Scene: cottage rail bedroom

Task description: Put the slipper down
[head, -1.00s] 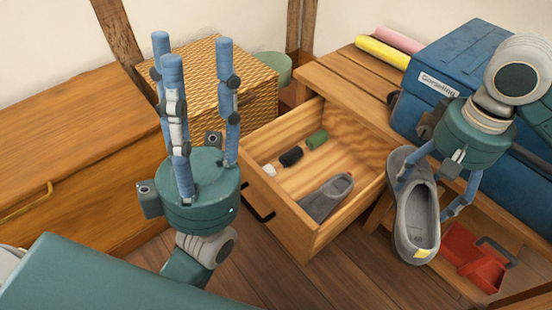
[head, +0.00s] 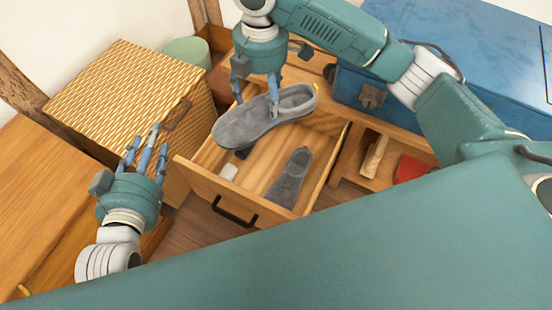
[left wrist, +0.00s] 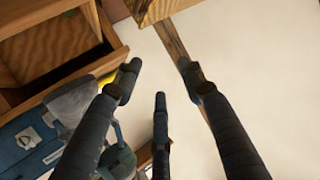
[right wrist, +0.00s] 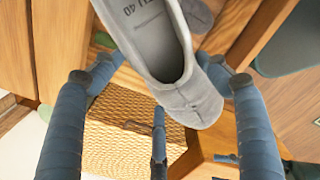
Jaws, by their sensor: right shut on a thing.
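A grey slipper (head: 240,124) is held by my right gripper (head: 257,92) above the open wooden drawer (head: 198,180). It lies roughly level, and its open top shows at its right end. In the right wrist view the slipper (right wrist: 183,92) hangs between the fingers, with its insole print partly visible. A second grey slipper (head: 288,183) lies inside the drawer, in its right part. My left gripper (head: 145,150) is open and empty, left of the drawer in front of the wicker box.
The wicker box (head: 120,85) stands left of the drawer. A white item (head: 228,172) lies in the drawer, with a dark one partly hidden under the held slipper. A blue chest (head: 450,60) stands right. A red object (head: 410,168) sits on the lower shelf.

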